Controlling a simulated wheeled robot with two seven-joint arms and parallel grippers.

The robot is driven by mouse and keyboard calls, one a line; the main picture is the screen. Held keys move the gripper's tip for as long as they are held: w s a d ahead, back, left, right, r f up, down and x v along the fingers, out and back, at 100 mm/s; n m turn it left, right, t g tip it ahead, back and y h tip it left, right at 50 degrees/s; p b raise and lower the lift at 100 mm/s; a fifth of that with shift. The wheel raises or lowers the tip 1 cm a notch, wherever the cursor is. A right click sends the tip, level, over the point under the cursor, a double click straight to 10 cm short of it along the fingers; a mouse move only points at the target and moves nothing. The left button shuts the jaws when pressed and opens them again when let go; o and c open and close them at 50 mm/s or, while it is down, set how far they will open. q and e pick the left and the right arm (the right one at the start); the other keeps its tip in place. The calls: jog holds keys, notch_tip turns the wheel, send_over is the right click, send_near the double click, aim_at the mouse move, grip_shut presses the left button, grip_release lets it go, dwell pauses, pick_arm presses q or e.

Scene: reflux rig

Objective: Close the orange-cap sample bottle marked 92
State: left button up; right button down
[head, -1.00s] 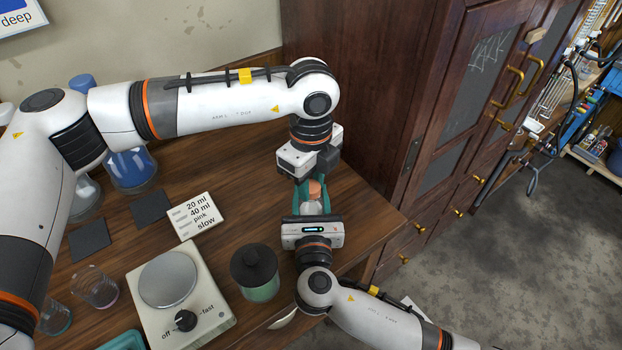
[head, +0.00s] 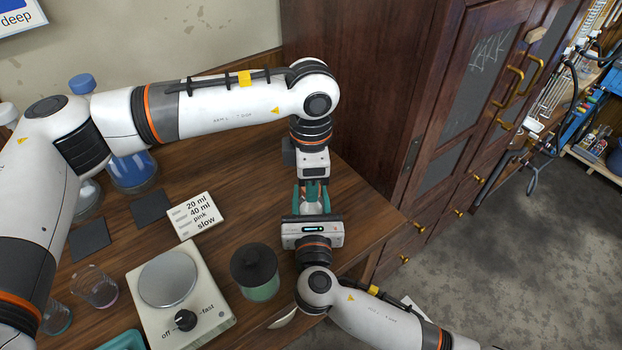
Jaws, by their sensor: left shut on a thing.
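The sample bottle (head: 311,208) stands at the right end of the wooden bench, a small pale patch between the fingers of my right gripper (head: 311,205). That gripper reaches in from the front with a teal finger on each side of the bottle and appears shut on it. My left gripper (head: 313,190) points down from above with its teal fingers shut at the bottle's top. The orange cap is hidden behind these fingers. How far the cap is seated does not show, and no number can be read on the bottle.
A dark-lidded jar (head: 254,270) stands just left of my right gripper. A hotplate (head: 180,300), a note card (head: 195,216), beakers (head: 94,287) and a blue flask (head: 133,168) are further left. A wooden cabinet (head: 365,90) rises close behind on the right.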

pick_arm(q)
jog(key=m, duration=1.1)
jog(key=shift+m, duration=0.4)
jog(key=m, duration=0.3)
jog(key=shift+m, duration=0.3)
jog(key=o, duration=1.1)
jog(key=shift+r, duration=2.25)
jog(key=shift+c, duration=0.5)
